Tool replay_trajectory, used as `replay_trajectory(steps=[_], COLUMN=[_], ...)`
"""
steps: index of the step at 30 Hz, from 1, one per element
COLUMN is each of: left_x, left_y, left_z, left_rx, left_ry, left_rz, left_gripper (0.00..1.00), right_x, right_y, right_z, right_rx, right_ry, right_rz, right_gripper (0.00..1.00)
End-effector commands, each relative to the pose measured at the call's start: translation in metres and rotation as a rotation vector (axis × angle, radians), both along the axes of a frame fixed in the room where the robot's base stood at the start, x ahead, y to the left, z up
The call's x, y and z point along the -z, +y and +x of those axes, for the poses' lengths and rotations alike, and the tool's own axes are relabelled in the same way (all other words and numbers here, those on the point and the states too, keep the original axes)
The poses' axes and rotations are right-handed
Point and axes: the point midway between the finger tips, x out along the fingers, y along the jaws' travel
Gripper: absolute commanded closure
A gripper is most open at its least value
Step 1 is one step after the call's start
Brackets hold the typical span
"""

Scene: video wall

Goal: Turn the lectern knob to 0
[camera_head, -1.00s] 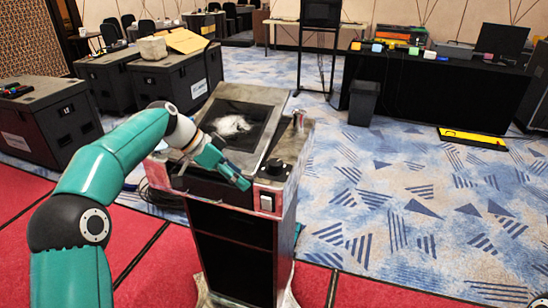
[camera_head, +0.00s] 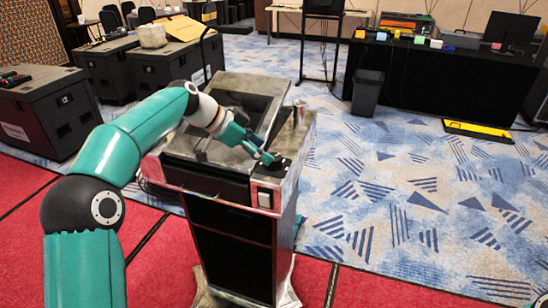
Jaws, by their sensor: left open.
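The lectern (camera_head: 205,178) stands in the middle, with a sloped top and a dark front opening. Its small dark knob (camera_head: 281,167) is on the right part of the front ledge, partly covered by my fingers. Any marks on the knob are too small to read. My left gripper (camera_head: 269,156) is open, with its fingertips at the knob's upper left edge. I cannot tell whether they touch it.
A can (camera_head: 299,112) stands on the lectern's right side. A white switch (camera_head: 264,199) is on the front below the knob. Black cases (camera_head: 172,78) stand behind left. A bin (camera_head: 367,92) and a black-draped table (camera_head: 430,78) are behind right. The carpet to the right is mostly clear.

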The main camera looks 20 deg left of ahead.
Motion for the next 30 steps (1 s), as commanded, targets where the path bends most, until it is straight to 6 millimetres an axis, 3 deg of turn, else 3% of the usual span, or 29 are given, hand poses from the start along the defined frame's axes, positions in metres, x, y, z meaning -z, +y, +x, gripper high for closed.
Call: replay_trajectory(steps=[9, 20, 30], left_x=[0.03, 0.035, 0.035], left_y=[-0.025, -0.028, -0.028], left_z=[0.018, 0.02, 0.02], left_rx=[-0.001, -0.001, -0.002], left_ry=[-0.001, -0.001, -0.001], left_rz=[-0.001, -0.001, 0.0], left_gripper=[0.3, 0.3, 0.84], right_x=[-0.005, -0.005, -0.005], right_y=[0.0, 0.0, 0.0], right_z=[0.0, 0.0, 0.0], right_rx=[0.0, 0.0, 0.0], right_ry=[0.0, 0.0, 0.0], right_rz=[0.0, 0.0, 0.0], right_gripper=[0.6, 0.6, 0.6])
